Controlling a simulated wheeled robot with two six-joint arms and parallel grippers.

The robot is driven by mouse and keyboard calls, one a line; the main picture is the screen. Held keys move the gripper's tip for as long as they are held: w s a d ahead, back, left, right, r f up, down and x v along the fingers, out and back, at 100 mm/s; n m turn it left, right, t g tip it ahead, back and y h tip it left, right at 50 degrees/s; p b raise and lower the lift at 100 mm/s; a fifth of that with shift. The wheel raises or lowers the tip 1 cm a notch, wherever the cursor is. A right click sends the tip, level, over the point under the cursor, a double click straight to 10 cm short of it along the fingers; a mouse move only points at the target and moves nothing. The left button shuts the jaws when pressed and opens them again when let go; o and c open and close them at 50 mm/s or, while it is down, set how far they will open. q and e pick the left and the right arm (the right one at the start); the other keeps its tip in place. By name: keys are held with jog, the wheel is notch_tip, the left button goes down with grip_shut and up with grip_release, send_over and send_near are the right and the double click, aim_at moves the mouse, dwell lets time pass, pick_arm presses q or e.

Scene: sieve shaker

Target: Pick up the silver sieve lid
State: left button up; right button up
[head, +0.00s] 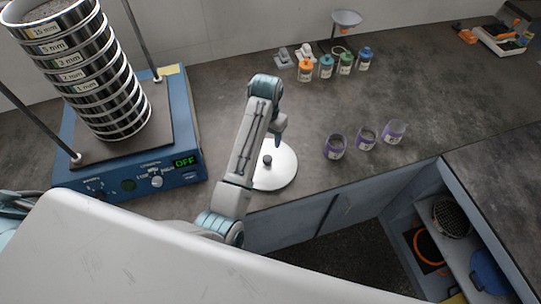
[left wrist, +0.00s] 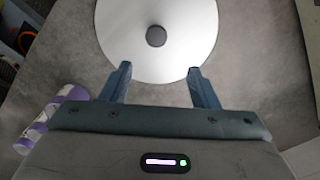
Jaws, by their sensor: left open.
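The silver sieve lid (head: 281,172) is a round, shiny disc with a dark knob at its centre. It lies flat on the dark counter, partly hidden by my left arm in the head view. The left wrist view shows the lid (left wrist: 190,40) from above, with its dark knob (left wrist: 156,37) between and beyond the fingertips. My left gripper (left wrist: 158,72) is open and empty, its fingertips at the lid's near rim in that picture. In the head view the left gripper (head: 280,128) hangs above the lid, partly hidden by its wrist. My right gripper is not seen.
The blue sieve shaker (head: 130,176) with a tall sieve stack (head: 97,75) stands left of the lid. Purple-banded jars (head: 335,147) stand to the right, coloured-cap bottles (head: 326,67) at the back.

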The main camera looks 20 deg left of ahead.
aim_at(267, 158)
pick_arm(q)
jog(key=f, duration=0.2)
jog(key=s+f+p, duration=0.1)
jog(key=f, duration=0.1)
jog(key=shift+s, duration=0.2)
jog(key=shift+w+f, duration=0.2)
jog(key=shift+f, duration=0.15)
jog(key=f+p, duration=0.1)
jog(key=f, duration=0.1)
jog(key=f+p, duration=0.1)
jog(key=f, duration=0.1)
jog(key=shift+s+d+p, duration=0.2)
jog(key=shift+s+p, duration=0.2)
jog(key=shift+f, duration=0.45)
jog(key=shift+w+f, duration=0.1)
jog(key=shift+w, duration=0.05)
jog(key=c, duration=1.1)
jog(key=shift+c, duration=0.2)
